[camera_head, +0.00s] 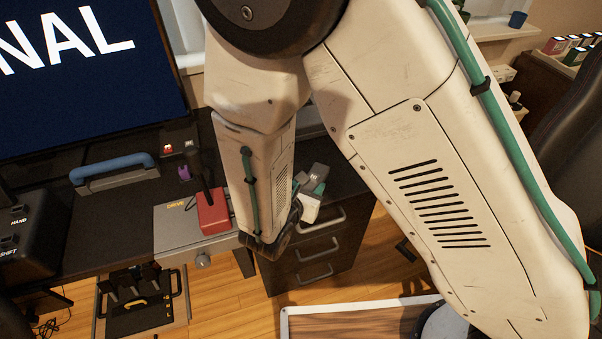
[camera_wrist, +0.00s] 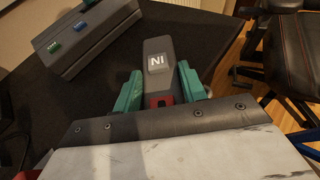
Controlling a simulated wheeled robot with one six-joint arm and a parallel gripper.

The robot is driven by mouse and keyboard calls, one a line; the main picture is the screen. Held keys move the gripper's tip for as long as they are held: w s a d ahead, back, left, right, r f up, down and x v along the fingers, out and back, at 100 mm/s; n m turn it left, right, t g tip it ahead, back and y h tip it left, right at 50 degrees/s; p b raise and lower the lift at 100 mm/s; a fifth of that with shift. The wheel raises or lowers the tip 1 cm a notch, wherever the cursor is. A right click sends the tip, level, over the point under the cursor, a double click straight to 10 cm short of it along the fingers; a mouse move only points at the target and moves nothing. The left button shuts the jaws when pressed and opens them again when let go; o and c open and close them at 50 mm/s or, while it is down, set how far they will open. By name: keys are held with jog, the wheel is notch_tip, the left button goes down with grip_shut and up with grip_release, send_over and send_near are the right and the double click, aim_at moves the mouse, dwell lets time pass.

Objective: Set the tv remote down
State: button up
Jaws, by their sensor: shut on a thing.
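The tv remote, a dark grey slab with a white "NI" label (camera_wrist: 157,50), sits between the green fingers of my gripper (camera_wrist: 161,88) in the wrist view. The fingers are shut on its near part, and a red patch shows low between them. The remote's far end points out over the black desk top (camera_wrist: 100,105). I cannot tell whether its underside touches the desk. In the head view my gripper (camera_head: 312,190) shows only partly beside my arm, at the right part of the desk above the drawers, with a grey piece at its tip.
A grey box (camera_wrist: 95,38) with green and blue parts stands on the desk, left of the remote. A black chair (camera_wrist: 293,60) is at the right, past the desk edge. A red box with a black stick (camera_head: 212,210) and a large screen (camera_head: 85,70) stand left of my arm.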

jog(key=w, duration=0.1)
jog(key=w+a, duration=0.1)
jog(key=w, duration=0.3)
jog(key=shift+w+a+f, duration=0.15)
jog(key=shift+a+f, duration=0.05)
jog(key=shift+f, duration=0.05)
jog(key=shift+w+a+f, duration=0.1)
jog(key=shift+w+f, duration=0.1)
jog(key=shift+f, duration=0.7)
jog(key=shift+w+f, duration=0.2)
jog(key=shift+f, duration=0.65)
jog(key=o, duration=1)
jog(key=shift+f, duration=0.1)
